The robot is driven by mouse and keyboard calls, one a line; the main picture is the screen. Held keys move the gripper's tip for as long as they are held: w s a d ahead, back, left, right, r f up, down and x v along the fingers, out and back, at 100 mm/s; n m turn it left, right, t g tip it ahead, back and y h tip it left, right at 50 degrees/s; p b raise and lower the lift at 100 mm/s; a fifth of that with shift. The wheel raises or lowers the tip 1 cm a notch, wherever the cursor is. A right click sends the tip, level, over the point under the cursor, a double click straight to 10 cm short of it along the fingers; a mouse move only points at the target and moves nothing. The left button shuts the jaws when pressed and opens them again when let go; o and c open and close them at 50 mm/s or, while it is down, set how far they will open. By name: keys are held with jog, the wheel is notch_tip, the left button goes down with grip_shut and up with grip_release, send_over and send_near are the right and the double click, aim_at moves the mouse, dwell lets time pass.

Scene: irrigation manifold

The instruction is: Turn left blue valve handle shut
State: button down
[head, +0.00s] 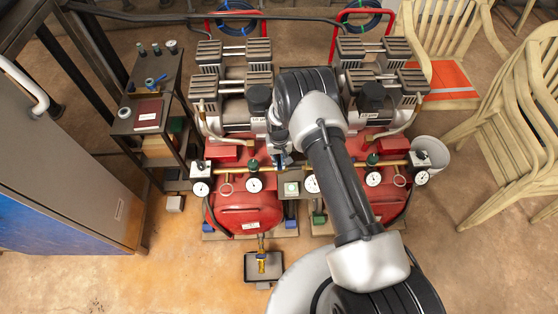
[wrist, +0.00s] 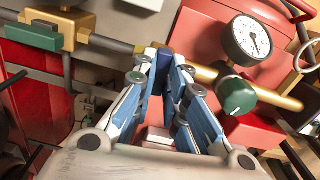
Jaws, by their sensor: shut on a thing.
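The blue valve handle (wrist: 157,80) shows as a dark blue lever between my fingertips in the wrist view, on the brass pipe. My gripper (wrist: 164,72) is shut on it, one finger on each side. The finger pads are also blue, so the handle's edges are hard to separate from them. In the head view my gripper (head: 283,160) is at the brass pipe (head: 232,172) in front of the left compressor, and my arm hides part of the pipe.
Beside the grip are a green knob (wrist: 235,96) and a white pressure gauge (wrist: 248,39). A red tank (head: 245,208) lies under the pipe. A shelf (head: 148,92) stands left; a bucket (head: 432,152) and stacked chairs (head: 520,125) are right. Floor is open at the front left.

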aim_at(279, 163)
jog(key=shift+m, duration=0.7)
jog(key=c, duration=1.6)
grip_release()
jog(key=shift+r, duration=0.1)
notch_tip(279, 163, up, 12)
